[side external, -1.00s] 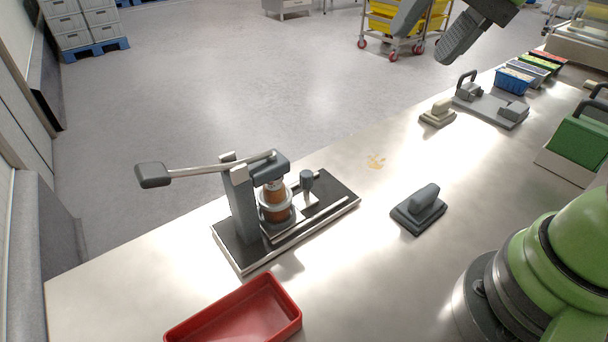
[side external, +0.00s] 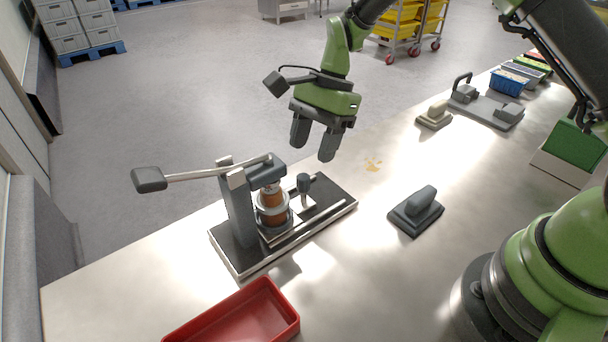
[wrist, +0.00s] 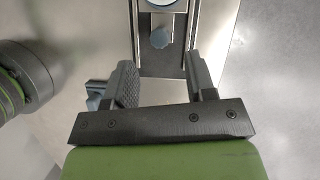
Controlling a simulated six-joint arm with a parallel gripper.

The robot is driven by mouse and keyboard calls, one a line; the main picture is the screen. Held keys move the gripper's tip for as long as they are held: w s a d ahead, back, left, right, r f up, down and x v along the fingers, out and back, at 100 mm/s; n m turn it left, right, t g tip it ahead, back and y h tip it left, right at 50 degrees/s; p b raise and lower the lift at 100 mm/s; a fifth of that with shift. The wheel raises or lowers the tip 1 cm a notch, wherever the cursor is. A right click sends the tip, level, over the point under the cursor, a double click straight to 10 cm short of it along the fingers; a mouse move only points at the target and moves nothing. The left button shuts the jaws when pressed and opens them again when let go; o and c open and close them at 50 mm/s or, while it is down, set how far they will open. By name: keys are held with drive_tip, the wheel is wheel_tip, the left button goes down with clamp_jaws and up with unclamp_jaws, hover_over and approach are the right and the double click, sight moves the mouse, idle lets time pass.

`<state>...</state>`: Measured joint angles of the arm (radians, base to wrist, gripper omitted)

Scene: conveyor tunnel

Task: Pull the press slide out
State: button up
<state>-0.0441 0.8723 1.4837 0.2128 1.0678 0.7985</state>
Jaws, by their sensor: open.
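The press (side external: 238,210) stands on a dark base plate on the metal table, with its long lever (side external: 205,174) sticking out to the left. Its slide carries a dark upright knob (side external: 304,183) on the right side, and an orange-brown part (side external: 272,207) sits in a ring under the press head. My gripper (side external: 314,146) is open and empty, pointing down in the air above the knob end of the press. In the wrist view the slide knob (wrist: 161,37) shows beyond and between the open fingers (wrist: 164,82), apart from them.
A red tray (side external: 240,318) lies at the front of the table. A grey handled block (side external: 416,208) stands right of the press, a beige one (side external: 435,114) behind it. The table between press and grey block is clear.

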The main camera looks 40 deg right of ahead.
sight(305, 176)
drive_tip(key=x, duration=0.6)
drive_tip(key=shift+a+f, duration=0.1)
drive_tip(key=shift+f, duration=0.15)
drive_tip(key=shift+c, duration=0.5)
